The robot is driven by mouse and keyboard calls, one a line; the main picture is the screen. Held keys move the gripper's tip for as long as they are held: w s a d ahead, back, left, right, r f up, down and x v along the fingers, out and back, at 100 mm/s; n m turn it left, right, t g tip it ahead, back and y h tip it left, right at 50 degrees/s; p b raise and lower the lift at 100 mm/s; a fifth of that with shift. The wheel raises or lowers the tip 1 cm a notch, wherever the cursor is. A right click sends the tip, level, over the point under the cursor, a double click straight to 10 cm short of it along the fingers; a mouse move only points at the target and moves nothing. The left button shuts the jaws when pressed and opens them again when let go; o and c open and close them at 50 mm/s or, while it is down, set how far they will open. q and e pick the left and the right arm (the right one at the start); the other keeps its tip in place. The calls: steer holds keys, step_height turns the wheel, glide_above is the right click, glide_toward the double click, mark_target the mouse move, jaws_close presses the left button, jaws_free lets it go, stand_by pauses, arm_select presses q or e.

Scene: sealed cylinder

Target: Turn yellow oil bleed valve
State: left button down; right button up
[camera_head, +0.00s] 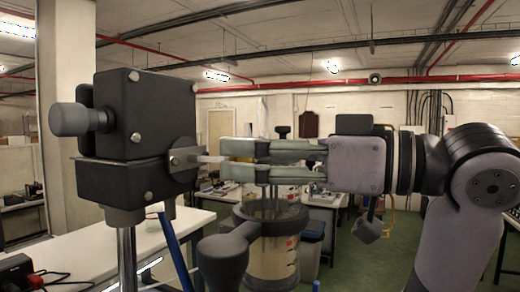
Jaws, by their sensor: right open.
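A dark grey block-shaped unit (125,140) with a round knob (70,119) on its left side stands on a metal post at the left. A metal plate (184,158) on its right side carries a short pale bar (211,159) pointing right. My right gripper (226,159) comes in from the right, level, with its fingers open above and below the bar's end. I cannot tell whether they touch it. Small yellow patches (231,187) show by the fingers; I cannot tell whether they belong to the valve. My left gripper is not in view.
A clear cylinder (272,262) with a dark top ring stands below the gripper. A dark rounded handle (222,260) rises in front of it. A white bench (80,254) is at the lower left. Open green floor lies to the right.

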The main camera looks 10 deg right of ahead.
steer(key=shift+c, duration=0.2)
steer(key=c, duration=1.1)
steer(key=m, duration=0.6)
steer(key=w+d+m+b, duration=0.1)
steer(key=m, duration=0.5)
steer(key=w+r+m+b, duration=0.1)
steer(key=m, duration=0.4)
steer(key=shift+d+r+m, duration=0.1)
steer(key=shift+d+m, duration=0.2)
steer(key=shift+m, duration=0.1)
